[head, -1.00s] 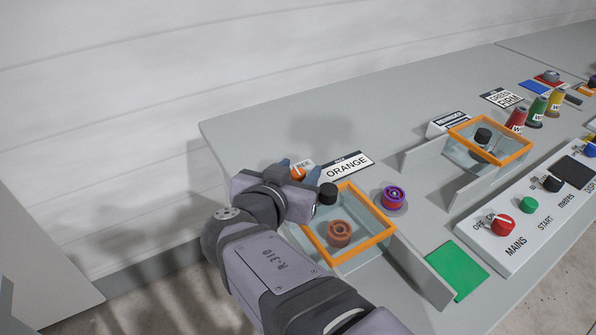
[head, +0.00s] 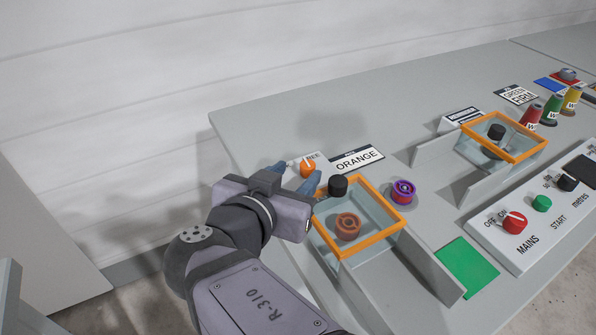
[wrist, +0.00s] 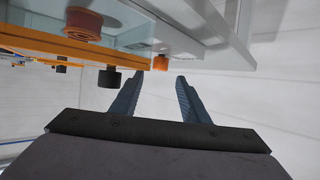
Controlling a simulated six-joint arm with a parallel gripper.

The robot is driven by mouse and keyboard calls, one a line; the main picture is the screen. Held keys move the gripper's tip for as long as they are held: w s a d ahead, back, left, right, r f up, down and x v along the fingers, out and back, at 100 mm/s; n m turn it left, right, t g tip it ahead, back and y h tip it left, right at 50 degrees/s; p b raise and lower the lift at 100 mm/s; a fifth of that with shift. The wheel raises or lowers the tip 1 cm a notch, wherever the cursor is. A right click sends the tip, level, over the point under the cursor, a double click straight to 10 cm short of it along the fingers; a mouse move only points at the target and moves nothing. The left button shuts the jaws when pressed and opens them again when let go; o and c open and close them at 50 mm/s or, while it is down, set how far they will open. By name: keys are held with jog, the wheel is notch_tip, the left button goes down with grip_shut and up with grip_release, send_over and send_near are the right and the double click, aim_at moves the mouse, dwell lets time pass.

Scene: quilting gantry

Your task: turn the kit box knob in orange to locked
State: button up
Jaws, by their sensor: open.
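An orange knob (head: 307,169) with a white pointer stands by a small label reading what looks like "FREE", beside the "ORANGE" sign (head: 358,160). The other end of its label is hidden, and I cannot tell its exact setting. In the wrist view the orange knob (wrist: 160,62) lies just beyond the fingertips, roughly between them. My gripper (head: 292,178) is open and empty, its blue-grey fingers close to the knob in the head view. The clear box with an orange rim (head: 372,246) is right of my gripper and holds a brown spool (head: 347,226).
A black knob (head: 338,185) stands at the box's back rim. A purple spool (head: 403,191) sits to its right, with a grey divider (head: 432,265) and green patch (head: 467,266) beyond. Another orange-rimmed box (head: 503,136) and the mains panel (head: 500,250) are farther right.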

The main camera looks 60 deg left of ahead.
aim_at(308, 165)
dwell(0.3)
jog(key=shift+w+a+r+n+g+h+p, duration=0.15)
jog(key=shift+w+r+n+g+h+p, duration=0.2)
jog(key=shift+w+r+p, duration=0.45)
jog(key=w+r+n+g+p, duration=0.1)
jog(key=p, duration=0.2)
jog(key=w+r+n+g+h+p, duration=0.1)
jog(key=p, duration=0.2)
jog(key=shift+w+a+r, duration=0.1)
jog(key=shift+w+a, duration=0.05)
jog(key=shift+a, duration=0.15)
jog(key=g+h+p, duration=0.1)
jog(key=p, duration=0.2)
jog(key=shift+w+d, duration=0.1)
jog(key=shift+w, duration=0.25)
jog(key=g+p, duration=0.1)
jog(key=p, duration=0.1)
jog(key=r+n+g+h+p, duration=0.1)
jog(key=g+p, duration=0.1)
jog(key=p, duration=0.1)
jog(key=n+g+h+p, duration=0.1)
jog(key=g+p, duration=0.1)
jog(key=p, duration=0.1)
jog(key=shift+s+a+r+n, duration=0.2)
jog(key=shift+s+a+n, duration=0.05)
jog(key=shift+s, duration=0.15)
jog(key=shift+f, duration=0.1)
jog(key=shift+p+x, duration=0.3)
jog(key=shift+x, duration=3.3)
